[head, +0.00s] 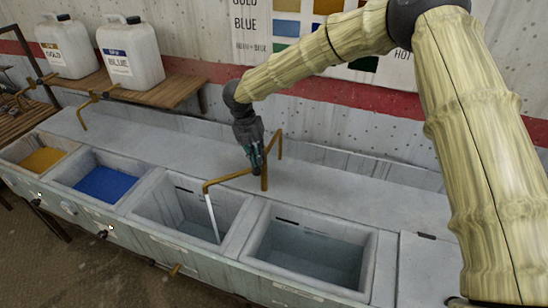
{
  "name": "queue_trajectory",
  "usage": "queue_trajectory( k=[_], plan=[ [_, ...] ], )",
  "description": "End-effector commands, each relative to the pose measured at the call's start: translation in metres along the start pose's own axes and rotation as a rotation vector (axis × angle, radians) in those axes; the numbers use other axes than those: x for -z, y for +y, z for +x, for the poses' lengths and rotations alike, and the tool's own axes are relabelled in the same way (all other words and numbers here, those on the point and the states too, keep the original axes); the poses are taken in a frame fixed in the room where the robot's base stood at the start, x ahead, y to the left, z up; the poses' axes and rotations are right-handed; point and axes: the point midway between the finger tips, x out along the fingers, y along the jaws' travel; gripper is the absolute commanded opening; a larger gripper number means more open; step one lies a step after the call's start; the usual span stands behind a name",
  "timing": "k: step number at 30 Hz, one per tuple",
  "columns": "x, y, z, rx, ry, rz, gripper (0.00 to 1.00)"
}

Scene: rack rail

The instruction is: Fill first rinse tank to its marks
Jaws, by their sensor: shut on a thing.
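The first rinse tank (185,207) is the pale basin to the right of the blue tank. A white stream of water (213,218) falls into it from the end of a brass swivel tap (228,178). Short dark marks show on its inner back wall; the water level against them is hard to tell. My gripper (257,170) points down behind the tanks and is shut on the brass tap near its upright. The fingertips partly hide the gripped part.
A neighbouring basin (310,250) on the right holds clear water. Tanks of blue liquid (105,184) and gold liquid (43,159) lie left. Two white jugs, gold (63,48) and blue (130,55), stand on a wooden shelf. Another brass tap (93,98) rises behind the blue tank.

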Motion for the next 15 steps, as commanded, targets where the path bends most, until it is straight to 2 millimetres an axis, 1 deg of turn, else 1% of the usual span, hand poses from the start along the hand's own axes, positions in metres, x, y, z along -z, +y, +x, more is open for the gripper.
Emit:
queue_trajectory(
  k=[1,6,15],
  plan=[
    [0.0122,0.0045,0.0121,0.014,0.024,-0.004,0.00],
    [0.0138,0.0122,0.0103,0.012,0.025,0.001,0.00],
    [0.0139,0.0133,0.0098,0.010,0.025,0.002,0.00]
  ],
)
